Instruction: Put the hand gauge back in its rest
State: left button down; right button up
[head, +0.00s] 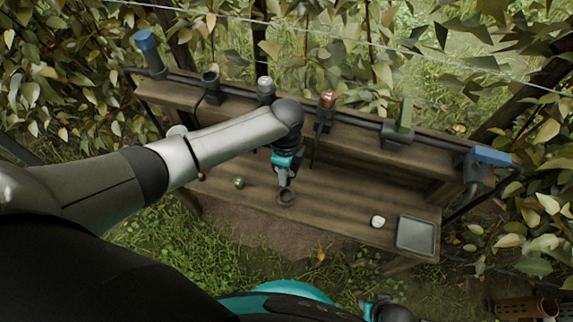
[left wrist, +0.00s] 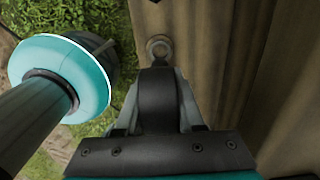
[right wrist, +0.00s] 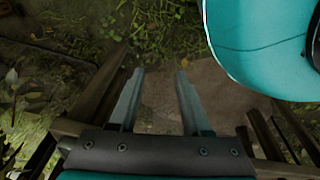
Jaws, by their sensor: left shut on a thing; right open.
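My left gripper (head: 285,174) points down over the middle of the wooden bench, shut on the hand gauge. In the left wrist view the gauge's dark, rounded body (left wrist: 158,105) sits between the fingers. A small grey ring (left wrist: 159,48) shows just past it; the ring also shows below the fingertips in the head view (head: 287,198). I cannot tell whether it touches the bench. A black cup-shaped holder (head: 210,82) on the rear rail looks empty; it may be the rest. My right gripper (right wrist: 160,78) is open and empty, away from the bench.
The rail (head: 233,92) carries a silver-topped piece (head: 265,88), a copper-topped piece (head: 327,101), a green piece (head: 406,113) and blue end pieces (head: 147,42). On the bench are a small green fruit (head: 239,182), a white object (head: 378,221) and a grey tray (head: 399,235).

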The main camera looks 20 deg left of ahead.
pick_arm(q)
jog(key=shift+f+b, duration=0.35)
notch_tip(320, 180, down, 3)
jog(key=b, duration=0.4)
jog(key=shift+f, duration=0.1)
jog(key=shift+f+b, duration=0.3)
jog(key=shift+f, duration=0.05)
jog(key=shift+f+b, duration=0.35)
jog(key=shift+f, duration=0.45)
pick_arm(e)
jog(key=w+a+r, duration=0.1)
jog(key=w+r, duration=0.2)
jog(key=r, duration=0.2)
jog(key=w+a+r+t, duration=0.1)
jog(key=w+a+r, duration=0.1)
jog(key=r, duration=0.4)
jog(key=shift+w+a, duration=0.3)
jog(key=shift+w, duration=0.4)
pick_arm(q)
jog(key=shift+p, duration=0.35)
pick_arm(e)
jog(key=shift+r, duration=0.45)
pick_arm(q)
jog(key=shift+f, duration=0.25)
pick_arm(e)
jog(key=shift+f, duration=0.1)
pick_arm(q)
jog(key=shift+f, duration=0.35)
pick_arm(e)
jog(key=shift+f, duration=0.15)
